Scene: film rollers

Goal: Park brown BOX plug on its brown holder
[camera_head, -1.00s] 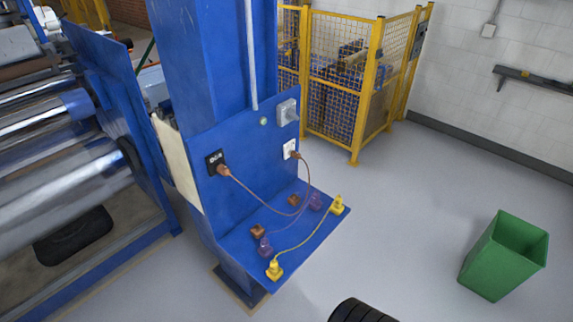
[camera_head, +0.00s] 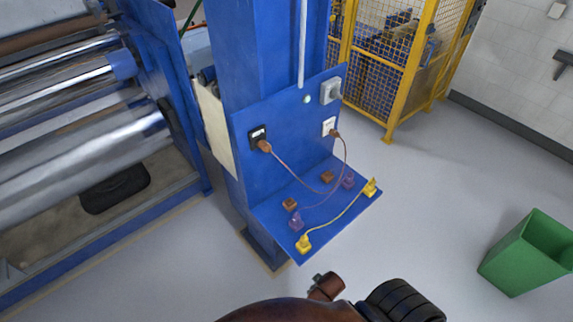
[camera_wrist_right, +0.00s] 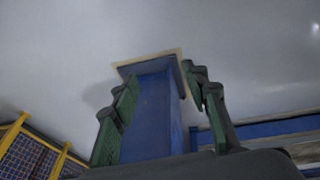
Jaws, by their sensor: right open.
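Two brown plugs sit on the blue panel (camera_head: 287,164): one in the black socket at left (camera_head: 264,147), one in the white socket at right (camera_head: 335,133). I cannot read which is BOX. A brown cord hangs between them. Two brown holders, near (camera_head: 290,205) and far (camera_head: 327,177), stand on the blue shelf (camera_head: 272,214) below and look empty. My right gripper (camera_wrist_right: 160,76) is open in the right wrist view, with nothing between its fingers but distant background. Its fingers do not show in the head view. My left gripper is not in view.
Purple pieces (camera_head: 296,222) and a yellow-plugged cord (camera_head: 335,217) lie on the shelf beside the brown holders. Metal rollers (camera_head: 90,130) stand at left, a yellow cage (camera_head: 385,60) behind, a green bin (camera_head: 525,255) at right. The floor before the shelf is open.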

